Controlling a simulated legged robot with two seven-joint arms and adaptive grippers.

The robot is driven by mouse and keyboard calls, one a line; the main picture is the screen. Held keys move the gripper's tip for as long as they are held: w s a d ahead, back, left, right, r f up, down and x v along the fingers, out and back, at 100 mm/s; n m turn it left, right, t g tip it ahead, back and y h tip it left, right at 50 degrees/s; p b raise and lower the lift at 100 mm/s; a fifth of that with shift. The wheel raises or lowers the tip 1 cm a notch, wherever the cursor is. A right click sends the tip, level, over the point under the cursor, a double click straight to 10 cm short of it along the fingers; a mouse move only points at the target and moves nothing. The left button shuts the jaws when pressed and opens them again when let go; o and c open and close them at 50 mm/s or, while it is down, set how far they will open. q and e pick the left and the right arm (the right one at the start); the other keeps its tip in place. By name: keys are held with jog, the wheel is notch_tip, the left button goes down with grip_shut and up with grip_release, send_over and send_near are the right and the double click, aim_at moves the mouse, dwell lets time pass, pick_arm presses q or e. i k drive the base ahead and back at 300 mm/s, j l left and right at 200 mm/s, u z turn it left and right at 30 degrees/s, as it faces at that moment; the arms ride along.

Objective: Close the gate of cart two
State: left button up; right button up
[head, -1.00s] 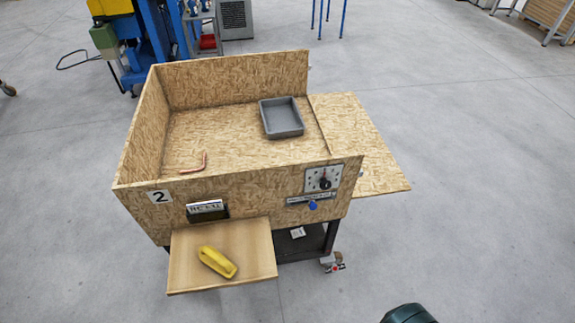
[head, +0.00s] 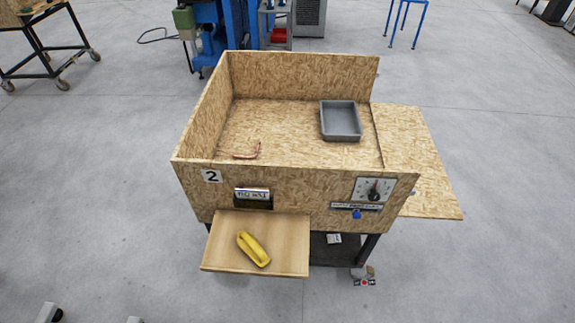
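Cart two (head: 300,191) is an open-topped box of pressed-chip board with a "2" label (head: 211,176) on its front left corner. Its left, back and front walls stand up. On the right side a board panel (head: 421,164), apparently the gate, lies folded outward and roughly level, leaving that side open. A grey tray (head: 341,122) and a thin bent copper tube (head: 247,153) lie inside. A yellow object (head: 253,249) rests on the front shelf (head: 220,261). Neither gripper can be made out.
A dial (head: 374,190) and blue knob (head: 357,214) are on the cart's front. A blue machine (head: 215,28) stands behind, another cart (head: 42,45) far left. Small pale parts (head: 47,313), unclear, show bottom left. Floor right of the panel is clear.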

aim_at(405, 141)
jog(key=i+l, duration=0.1)
jog(key=l, duration=0.45)
jog(key=i+l, duration=0.1)
jog(key=l, duration=0.5)
jog(key=i+l, duration=0.1)
jog(key=l, duration=0.45)
jog(key=i+l, duration=0.1)
jog(key=l, duration=0.5)
jog(key=i+l, duration=0.1)
jog(key=l, duration=0.45)
jog(key=i+l, duration=0.1)
jog(key=l, duration=0.5)
